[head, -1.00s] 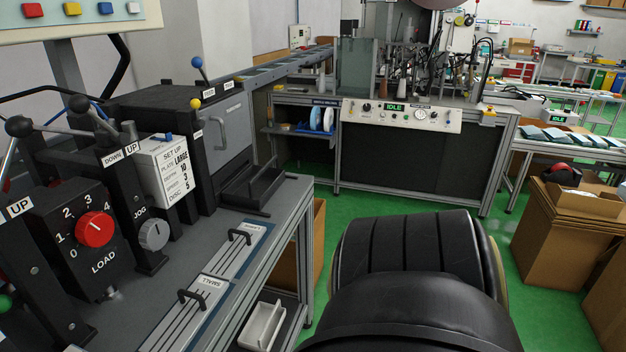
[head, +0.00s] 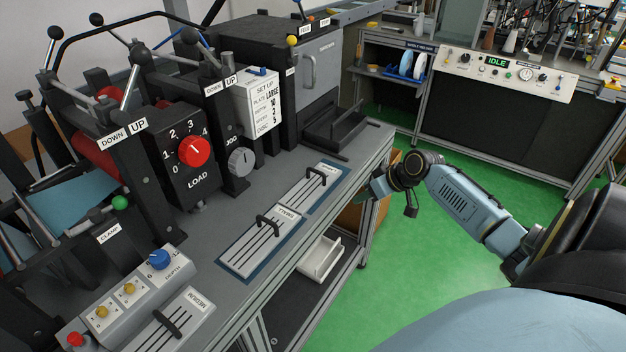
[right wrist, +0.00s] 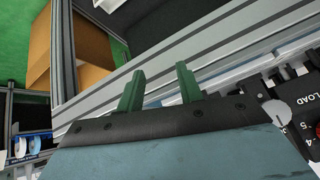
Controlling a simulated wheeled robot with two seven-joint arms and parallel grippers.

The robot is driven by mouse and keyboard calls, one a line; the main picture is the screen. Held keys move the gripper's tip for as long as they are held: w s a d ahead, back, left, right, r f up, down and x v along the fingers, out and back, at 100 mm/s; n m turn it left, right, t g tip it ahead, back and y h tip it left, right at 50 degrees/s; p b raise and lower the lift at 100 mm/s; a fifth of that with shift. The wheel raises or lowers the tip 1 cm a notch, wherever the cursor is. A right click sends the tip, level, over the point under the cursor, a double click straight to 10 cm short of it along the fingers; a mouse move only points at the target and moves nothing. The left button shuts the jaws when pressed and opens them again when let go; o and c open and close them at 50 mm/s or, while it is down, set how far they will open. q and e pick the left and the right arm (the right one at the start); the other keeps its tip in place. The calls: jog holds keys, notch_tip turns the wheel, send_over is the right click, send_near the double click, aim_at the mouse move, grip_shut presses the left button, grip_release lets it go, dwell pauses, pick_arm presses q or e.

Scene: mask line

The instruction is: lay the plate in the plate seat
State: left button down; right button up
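Three flat grey plates with black handles lie on the bench. The near one (head: 150,334) has a label that seems to read MEDIUM. The middle one (head: 245,255) is labelled SMALL. The far one (head: 322,190) has a label too small to read. A white set-up card (head: 258,100) reads PLATE LARGE. I cannot pick out the plate seat for certain. My right gripper (head: 374,186) is beside the bench's right edge, right of the far plate, touching no plate. In the right wrist view its green fingers (right wrist: 159,92) are apart and empty. My left gripper is out of view.
The machine with the LOAD dial (head: 195,152), levers and rollers fills the left. A black tray (head: 338,128) is at the bench's far end. A white bin (head: 320,260) is on the shelf below. Green floor (head: 440,270) is clear to the right.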

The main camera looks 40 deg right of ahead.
aim_at(321, 170)
notch_tip(321, 170, up, 13)
jog(key=w+a+n+y, duration=0.2)
jog(key=n, duration=0.1)
jog(key=shift+t, duration=0.4)
jog(key=x, duration=0.7)
jog(key=shift+w+a+r, duration=0.1)
jog(key=shift+w+a, duration=0.3)
jog(key=shift+a, duration=0.05)
jog(key=x, duration=0.5)
jog(key=shift+w+b, duration=0.25)
jog(key=shift+b, duration=0.15)
jog(key=shift+r, duration=0.1)
grip_shut()
